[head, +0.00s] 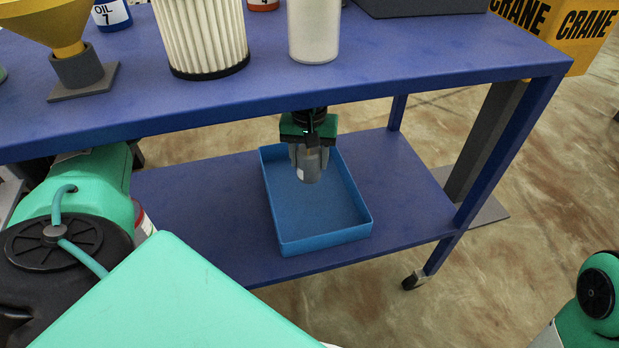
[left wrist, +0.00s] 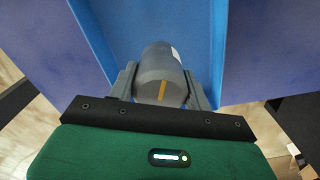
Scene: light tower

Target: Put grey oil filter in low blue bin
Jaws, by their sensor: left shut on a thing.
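The grey oil filter (head: 309,170) is a small grey cylinder with a pale label. My left gripper (head: 310,158) is shut on it, under the table top and above the low blue bin (head: 325,244). In the left wrist view the filter (left wrist: 160,72) sits between the two fingers of the gripper (left wrist: 160,88), with an orange mark on its near end. The blue bin (left wrist: 203,30) shows beyond it. The bin is a shallow open tray on the lower shelf and looks empty. I cannot tell whether the filter touches its floor. My right gripper is not in view.
The blue table top (head: 420,55) overhangs the lower shelf (head: 205,195). On top stand a yellow funnel (head: 55,25), a white pleated filter (head: 203,38) and a white cylinder (head: 314,32). A red and white container (head: 143,222) is partly hidden at the shelf's left.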

